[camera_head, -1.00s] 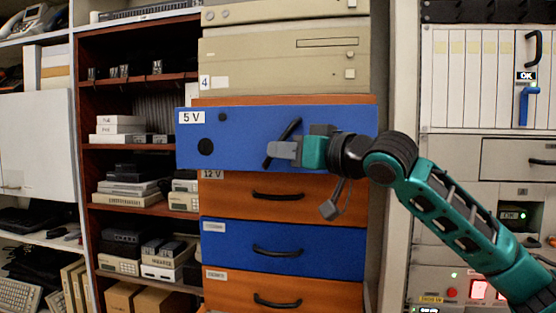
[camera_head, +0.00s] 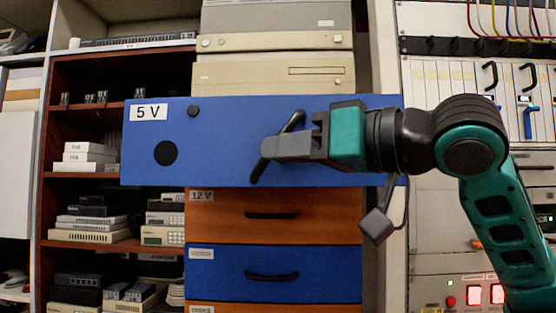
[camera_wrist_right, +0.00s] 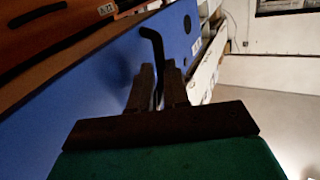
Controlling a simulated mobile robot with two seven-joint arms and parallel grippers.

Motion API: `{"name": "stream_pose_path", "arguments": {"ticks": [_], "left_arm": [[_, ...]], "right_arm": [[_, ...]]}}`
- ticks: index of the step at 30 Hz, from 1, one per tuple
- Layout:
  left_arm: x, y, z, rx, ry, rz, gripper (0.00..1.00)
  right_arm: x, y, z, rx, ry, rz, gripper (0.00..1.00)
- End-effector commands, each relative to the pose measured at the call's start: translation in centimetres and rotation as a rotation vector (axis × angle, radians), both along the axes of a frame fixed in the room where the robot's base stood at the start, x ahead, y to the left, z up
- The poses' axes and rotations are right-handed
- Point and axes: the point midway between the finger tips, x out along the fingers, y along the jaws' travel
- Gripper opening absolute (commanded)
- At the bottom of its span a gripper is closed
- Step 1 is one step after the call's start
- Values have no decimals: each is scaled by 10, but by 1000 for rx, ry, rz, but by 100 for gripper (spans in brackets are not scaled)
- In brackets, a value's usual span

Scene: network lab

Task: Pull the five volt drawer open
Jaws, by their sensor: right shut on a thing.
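The five volt drawer (camera_head: 225,150) has a blue front with a "5 V" label and two dark round spots at its left. It stands well out from the cabinet, above the 12 V drawer. Its black slanted handle (camera_head: 259,168) is held by my right gripper (camera_head: 283,148), which reaches in from the right. In the right wrist view, the two fingers of the gripper (camera_wrist_right: 158,88) are on either side of the black handle (camera_wrist_right: 152,40), with the blue front (camera_wrist_right: 95,105) behind. The fingers hide the handle's middle. My left gripper is not in view.
Below are the orange 12 V drawer (camera_head: 225,215) and a blue drawer (camera_head: 225,265), both closed. A beige device (camera_head: 240,75) sits above. Shelves with boxes (camera_head: 90,222) stand left. A rack panel (camera_head: 440,75) stands at the right, behind my arm.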

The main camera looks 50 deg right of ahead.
Motion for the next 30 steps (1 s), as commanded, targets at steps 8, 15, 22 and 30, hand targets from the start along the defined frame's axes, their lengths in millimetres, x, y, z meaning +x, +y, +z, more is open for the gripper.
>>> {"name": "stream_pose_path", "arguments": {"ticks": [8, 15, 22, 30], "left_arm": [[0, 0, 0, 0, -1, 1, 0], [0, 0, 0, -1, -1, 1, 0], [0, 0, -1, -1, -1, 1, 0], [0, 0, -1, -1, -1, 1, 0]], "right_arm": [[-8, 5, 1, -3, -1, 0, 0], [-8, 5, 1, -2, -2, 0, 0], [-8, 5, 1, -1, -3, 0, 25], [-8, 5, 1, 1, -2, 0, 25]]}}
